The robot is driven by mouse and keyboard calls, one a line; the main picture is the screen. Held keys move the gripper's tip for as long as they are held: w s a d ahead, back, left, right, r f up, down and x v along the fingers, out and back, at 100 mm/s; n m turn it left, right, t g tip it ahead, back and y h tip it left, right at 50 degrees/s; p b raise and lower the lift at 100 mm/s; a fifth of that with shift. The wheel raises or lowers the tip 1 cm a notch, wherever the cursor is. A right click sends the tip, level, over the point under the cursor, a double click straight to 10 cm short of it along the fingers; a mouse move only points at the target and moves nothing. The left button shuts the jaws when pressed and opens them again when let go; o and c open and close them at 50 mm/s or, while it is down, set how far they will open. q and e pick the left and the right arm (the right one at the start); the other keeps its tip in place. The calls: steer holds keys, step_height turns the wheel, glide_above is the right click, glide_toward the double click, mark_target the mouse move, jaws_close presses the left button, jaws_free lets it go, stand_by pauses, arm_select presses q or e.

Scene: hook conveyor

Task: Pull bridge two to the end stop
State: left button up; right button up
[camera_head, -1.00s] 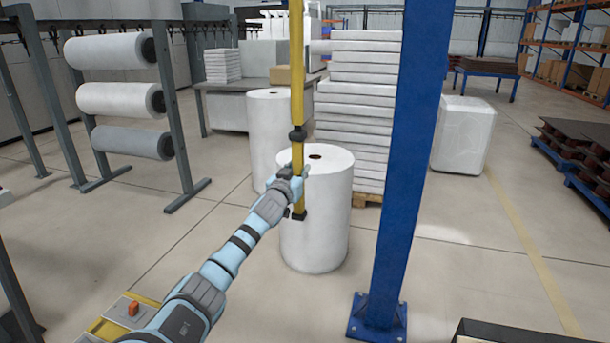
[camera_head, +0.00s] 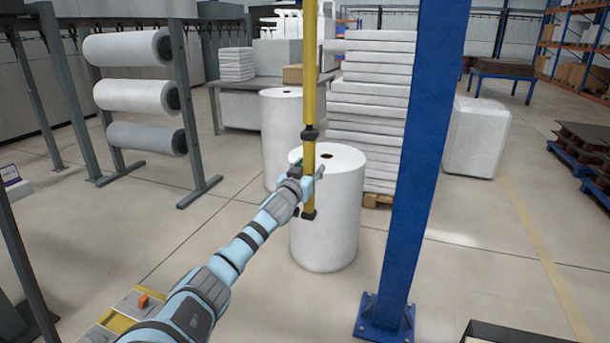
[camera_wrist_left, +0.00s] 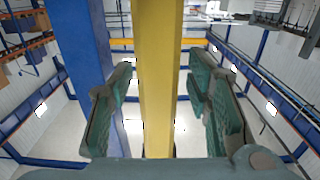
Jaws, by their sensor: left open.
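A yellow vertical pole (camera_head: 309,90) hangs down with a dark collar (camera_head: 310,134) partway and a black end piece (camera_head: 308,215) at its bottom. My left gripper (camera_head: 308,178) is at the pole's lower part, between collar and end piece. In the left wrist view the pole (camera_wrist_left: 159,40) runs between the two green-padded fingers of the left gripper (camera_wrist_left: 160,85). The fingers are spread, with a gap on both sides of the pole. The top of the pole is out of the head view; I cannot make out the bridge or end stop. My right gripper is not in view.
A blue post (camera_head: 418,150) stands close to the right of the pole. White upright rolls (camera_head: 330,230) and stacked white slabs (camera_head: 372,100) are behind it. A rack of horizontal rolls (camera_head: 135,95) stands left. The floor between rack and upright rolls is clear.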

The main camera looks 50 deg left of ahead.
arm_select(q)
steer(key=v, duration=1.1)
steer(key=shift+s, duration=0.2)
